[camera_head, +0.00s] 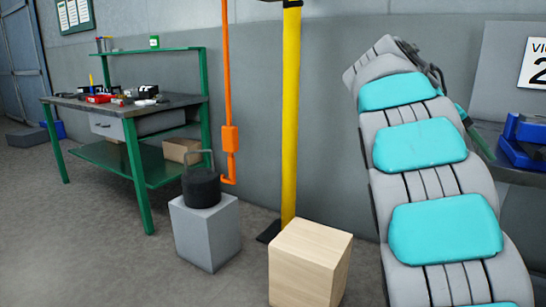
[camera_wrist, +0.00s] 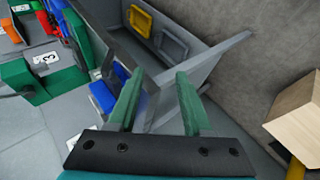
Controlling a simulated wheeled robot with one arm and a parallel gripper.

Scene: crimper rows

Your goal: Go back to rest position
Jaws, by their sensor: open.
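My gripper (camera_wrist: 158,92) shows in the wrist view with two green fingers spread apart and nothing held between them. A grey tray-like panel (camera_wrist: 208,60) lies beyond the fingertips, with a yellow frame (camera_wrist: 140,20) and a grey frame on it. In the head view my grey arm with turquoise pads fills the right side.
A blue tool (camera_head: 525,140) stands on the right bench. A wooden block (camera_head: 310,262), yellow post (camera_head: 291,110) and grey block (camera_head: 206,235) with a black weight (camera_head: 201,188) stand left of my arm. A green workbench (camera_head: 135,130) is further left. Floor at lower left is clear.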

